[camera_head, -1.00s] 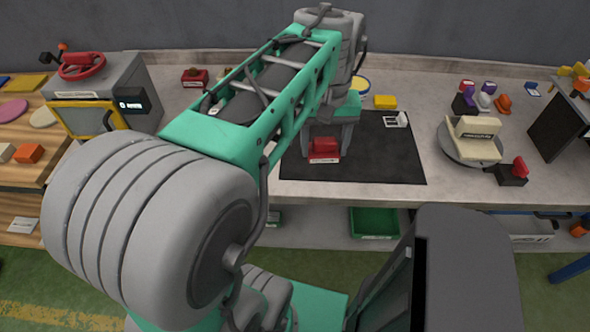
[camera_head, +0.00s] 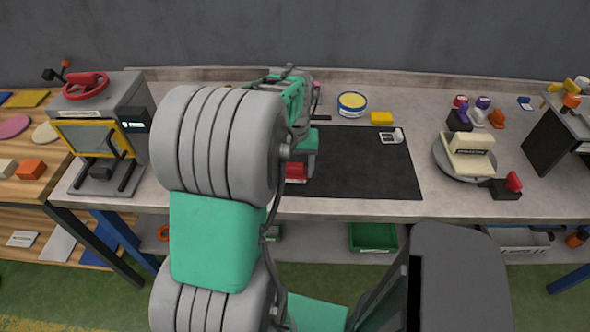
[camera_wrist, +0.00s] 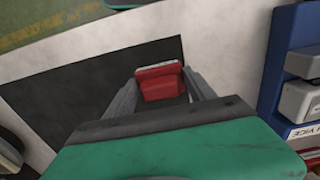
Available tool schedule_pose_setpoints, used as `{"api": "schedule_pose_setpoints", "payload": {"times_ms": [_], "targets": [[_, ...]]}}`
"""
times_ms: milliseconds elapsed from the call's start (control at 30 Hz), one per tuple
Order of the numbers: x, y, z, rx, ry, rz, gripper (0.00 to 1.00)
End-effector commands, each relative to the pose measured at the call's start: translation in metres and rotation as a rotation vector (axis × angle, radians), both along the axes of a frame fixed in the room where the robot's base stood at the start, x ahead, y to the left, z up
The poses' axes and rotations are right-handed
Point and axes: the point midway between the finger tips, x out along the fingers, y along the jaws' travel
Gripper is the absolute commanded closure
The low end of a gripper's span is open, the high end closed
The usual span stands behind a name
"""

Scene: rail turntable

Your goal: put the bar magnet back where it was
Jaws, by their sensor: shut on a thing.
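My gripper (camera_wrist: 160,82) is shut on a red block with a pale strip along its far edge, which appears to be the bar magnet (camera_wrist: 160,86). In the wrist view it sits between the two grey fingers, with the dark mat behind it. In the head view only part of the red magnet (camera_head: 296,172) shows below my wrist, over the left part of the black mat (camera_head: 360,175). My arm hides the rest of it and most of the gripper. I cannot tell whether the magnet touches the mat.
A machine with a red handwheel (camera_head: 84,84) stands left. Behind the mat are a yellow-topped tin (camera_head: 352,104) and a yellow block (camera_head: 382,118). A round turntable with cream blocks (camera_head: 468,155) stands right. A blue vice-labelled holder (camera_wrist: 292,70) shows in the wrist view. The mat's right part is mostly clear.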

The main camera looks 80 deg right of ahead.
Motion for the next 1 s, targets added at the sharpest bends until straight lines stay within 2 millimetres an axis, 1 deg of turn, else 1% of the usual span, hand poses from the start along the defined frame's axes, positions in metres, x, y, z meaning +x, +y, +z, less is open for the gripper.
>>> {"api": "schedule_pose_setpoints", "payload": {"times_ms": [33,100,300,433,467,700,933,1000], "targets": [[0.000,0.001,-0.007,0.002,0.000,0.000,0.88],[0.000,0.000,-0.013,0.000,0.000,0.000,0.88],[-0.001,0.000,-0.013,-0.002,0.000,0.000,0.88],[-0.001,0.000,-0.018,-0.001,0.000,0.000,0.88],[-0.001,0.000,-0.017,0.000,0.000,0.000,0.35],[-0.001,0.000,-0.016,0.000,0.000,0.000,0.16],[-0.001,0.000,-0.016,-0.001,0.000,0.000,0.15],[-0.001,0.000,-0.011,-0.001,0.000,0.000,0.15]]}}
